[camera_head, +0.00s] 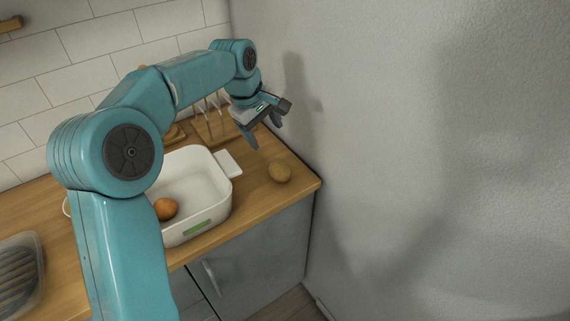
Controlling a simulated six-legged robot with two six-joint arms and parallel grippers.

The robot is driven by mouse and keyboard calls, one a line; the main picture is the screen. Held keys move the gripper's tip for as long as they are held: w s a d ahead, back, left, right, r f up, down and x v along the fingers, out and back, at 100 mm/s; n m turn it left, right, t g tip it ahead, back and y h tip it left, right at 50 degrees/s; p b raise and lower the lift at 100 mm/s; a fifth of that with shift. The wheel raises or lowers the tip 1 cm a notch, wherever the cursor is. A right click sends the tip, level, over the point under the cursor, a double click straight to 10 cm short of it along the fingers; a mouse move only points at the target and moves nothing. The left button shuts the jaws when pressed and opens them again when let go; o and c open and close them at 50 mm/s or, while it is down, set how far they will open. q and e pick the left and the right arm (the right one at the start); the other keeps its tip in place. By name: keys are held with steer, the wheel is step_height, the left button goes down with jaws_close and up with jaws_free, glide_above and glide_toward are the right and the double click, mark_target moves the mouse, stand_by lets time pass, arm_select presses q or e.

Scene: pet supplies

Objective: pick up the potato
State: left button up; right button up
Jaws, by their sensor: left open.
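My right gripper is not in view.
A clear container (38,262) sits at far left. The wall (420,150) bounds the right.

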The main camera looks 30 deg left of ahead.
arm_select(q)
glide_toward(277, 166)
steer(key=x, duration=0.2)
steer(key=p+x, duration=0.1)
steer(key=x, duration=0.1)
steer(key=shift+w+f, duration=0.2)
steer(key=shift+w, duration=0.15)
steer(key=shift+s+d+f, duration=0.15)
steer(key=shift+s+f, duration=0.05)
steer(key=shift+f, duration=0.1)
steer(key=p+x, duration=0.1)
steer(key=x, duration=0.4)
steer(key=shift+w+a+f+p, duration=0.1)
steer(key=shift+w+a+p, duration=0.1)
steer(key=shift+p, duration=0.1)
steer(key=shift+s+d, duration=0.1)
steer(key=shift+s, duration=0.1)
